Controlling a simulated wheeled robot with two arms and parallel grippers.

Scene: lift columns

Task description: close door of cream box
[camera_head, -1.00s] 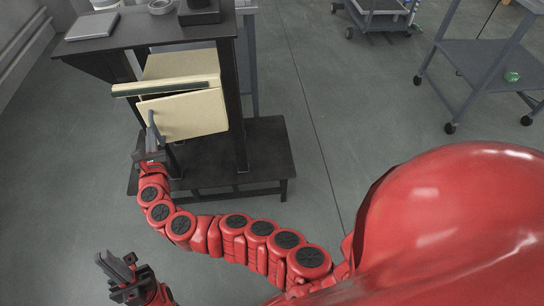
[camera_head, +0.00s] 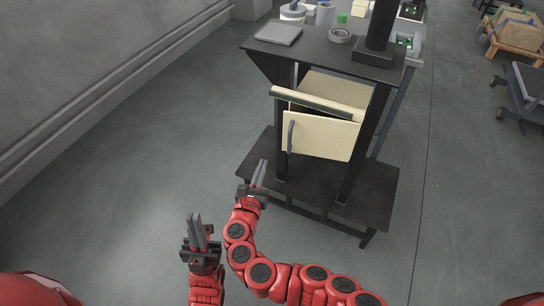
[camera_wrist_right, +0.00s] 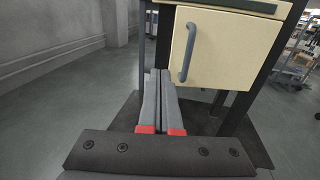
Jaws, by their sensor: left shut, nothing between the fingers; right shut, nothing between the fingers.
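The cream box (camera_head: 341,88) sits under the dark table top. Its cream door (camera_head: 325,136) faces me, with a grey vertical handle (camera_head: 290,136) near its left edge. A dark gap shows above the door, below a cream strip with a dark bar (camera_head: 318,103); I cannot tell exactly how far the door stands open. My right gripper (camera_head: 259,174) is shut and empty, left of and below the handle, apart from it. In the right wrist view the shut fingers (camera_wrist_right: 158,88) point toward the door (camera_wrist_right: 225,50), left of the handle (camera_wrist_right: 188,52). My left gripper (camera_head: 197,220) is shut and empty, farther left and nearer me.
The dark table (camera_head: 318,48) carries a grey flat item (camera_head: 279,35), a roll (camera_head: 340,36) and a dark post (camera_head: 380,28). Its low dark shelf (camera_head: 260,190) spreads under the box. Open floor lies left, up to a grey wall (camera_head: 90,70).

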